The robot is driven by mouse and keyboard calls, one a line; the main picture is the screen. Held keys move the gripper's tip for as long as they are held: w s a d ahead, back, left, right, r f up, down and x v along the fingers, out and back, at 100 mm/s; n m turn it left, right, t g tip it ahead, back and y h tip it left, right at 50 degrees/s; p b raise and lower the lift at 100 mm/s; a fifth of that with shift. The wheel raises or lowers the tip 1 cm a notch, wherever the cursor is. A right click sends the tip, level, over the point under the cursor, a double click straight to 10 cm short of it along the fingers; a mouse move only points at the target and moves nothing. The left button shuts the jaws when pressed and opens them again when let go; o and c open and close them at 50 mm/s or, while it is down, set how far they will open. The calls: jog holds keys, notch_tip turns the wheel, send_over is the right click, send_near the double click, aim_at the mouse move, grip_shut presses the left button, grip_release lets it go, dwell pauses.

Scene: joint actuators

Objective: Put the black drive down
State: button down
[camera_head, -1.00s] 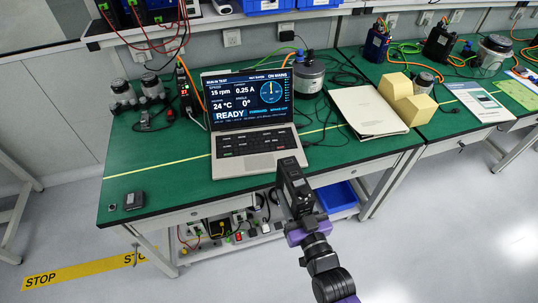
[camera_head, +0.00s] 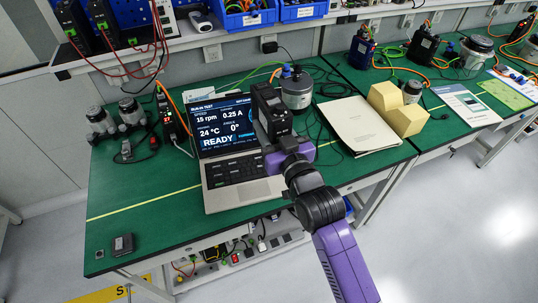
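The black drive (camera_head: 268,106) is a dark upright block at the end of my purple-and-black arm. My gripper (camera_head: 277,140) appears shut on its lower part; the fingers are mostly hidden behind the drive and wrist. In the picture the drive overlaps the right side of the open laptop (camera_head: 232,188), covering part of its screen. The height of the drive above the green bench (camera_head: 150,205) cannot be told exactly.
A grey cylindrical motor (camera_head: 296,92) stands behind the drive. A paper folder (camera_head: 350,125) and yellow blocks (camera_head: 405,118) lie to the right. A small dark box (camera_head: 122,244) sits at the front left corner. The left front of the bench is mostly clear.

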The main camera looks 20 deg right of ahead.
jog(key=shift+f+b, duration=2.9)
jog(key=shift+f, duration=6.3)
jog(key=shift+f, duration=0.15)
jog(key=c, duration=0.7)
grip_release()
jog(key=shift+f, duration=0.2)
jog(key=shift+r, duration=0.1)
jog(key=shift+s+r, duration=0.1)
jog(key=shift+s, duration=0.05)
jog(key=s, duration=1.1)
jog(key=shift+s, duration=0.4)
